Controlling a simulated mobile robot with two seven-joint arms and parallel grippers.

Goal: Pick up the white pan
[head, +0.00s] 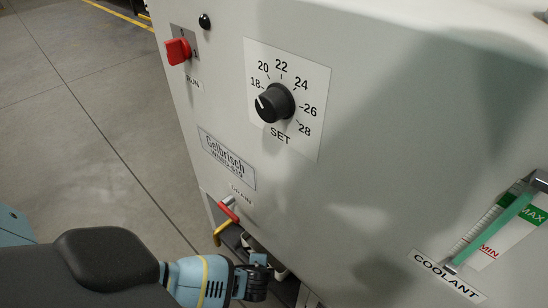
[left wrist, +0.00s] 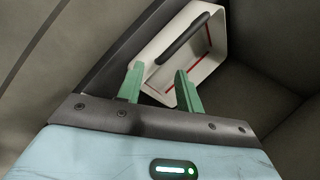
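The white pan (left wrist: 204,72) shows in the left wrist view as a shallow white tray with a dark bar handle (left wrist: 183,40) across it and a red line inside. It sits in a dark recess. My left gripper (left wrist: 159,82) is open, its two green fingers apart and pointing at the near part of the pan. I cannot tell whether they touch it. In the head view my left arm reaches low beside the machine, and its fingers and most of the pan are hidden. My right gripper is in neither view.
A large white machine (head: 375,150) fills the head view, with a black SET dial (head: 275,103), a red RUN switch (head: 178,51), a red-handled drain valve (head: 229,208) just above my left arm and a coolant gauge (head: 492,225). Grey floor (head: 90,120) is clear at left.

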